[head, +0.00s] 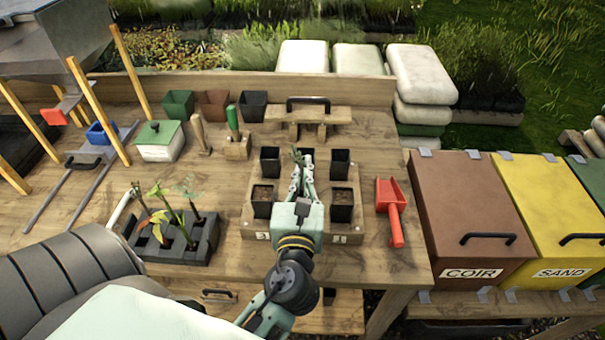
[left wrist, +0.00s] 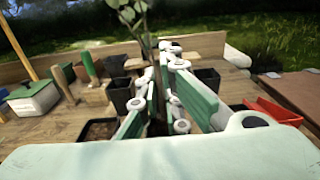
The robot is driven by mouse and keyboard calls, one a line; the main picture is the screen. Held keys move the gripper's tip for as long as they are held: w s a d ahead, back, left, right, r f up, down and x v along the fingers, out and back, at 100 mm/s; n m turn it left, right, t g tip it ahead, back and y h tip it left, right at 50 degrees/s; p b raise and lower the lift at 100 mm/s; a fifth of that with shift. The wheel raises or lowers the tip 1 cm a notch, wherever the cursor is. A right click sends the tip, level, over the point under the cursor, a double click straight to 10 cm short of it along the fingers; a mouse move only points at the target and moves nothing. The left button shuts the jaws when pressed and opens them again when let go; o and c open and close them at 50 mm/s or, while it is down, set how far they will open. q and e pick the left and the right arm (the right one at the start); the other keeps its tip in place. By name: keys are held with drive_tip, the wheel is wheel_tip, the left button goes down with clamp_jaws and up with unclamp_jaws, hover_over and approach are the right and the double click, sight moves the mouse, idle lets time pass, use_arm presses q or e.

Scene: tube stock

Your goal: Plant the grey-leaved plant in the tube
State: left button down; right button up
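A plant with grey-green leaves shows upright between the fingers of my left gripper in the left wrist view (left wrist: 140,15); its leaf tips show in the head view (head: 298,157). My left gripper (head: 301,172) is shut on its stem, above the middle of the wooden tube holder (head: 300,237). Dark square tubes stand around the gripper: back left (head: 270,160), back right (head: 340,162), front left (head: 262,200) and front right (head: 342,205). The front ones hold brown soil. The gripper hides the middle tube and the stem's lower end. My right gripper is not in view.
A dark tray (head: 205,243) with several seedlings stands left of the holder. A red scoop (head: 394,208) lies to its right. Behind are a dibber (head: 234,122), a wooden float (head: 310,118) and pots (head: 178,104). Coir (head: 462,205) and sand bins stand at the right.

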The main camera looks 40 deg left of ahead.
use_arm(q)
drive_tip(key=shift+f, duration=0.4)
drive_tip(key=shift+f+b, duration=0.25)
drive_tip(key=shift+b, duration=0.1)
drive_tip(key=shift+f+b, duration=0.3)
drive_tip(key=shift+f, duration=0.2)
drive_tip(key=shift+f, duration=0.1)
idle(0.5)
drive_tip(key=c, duration=1.9)
unclamp_jaws()
drive_tip(key=shift+c, duration=0.2)
drive_tip(key=c, duration=0.4)
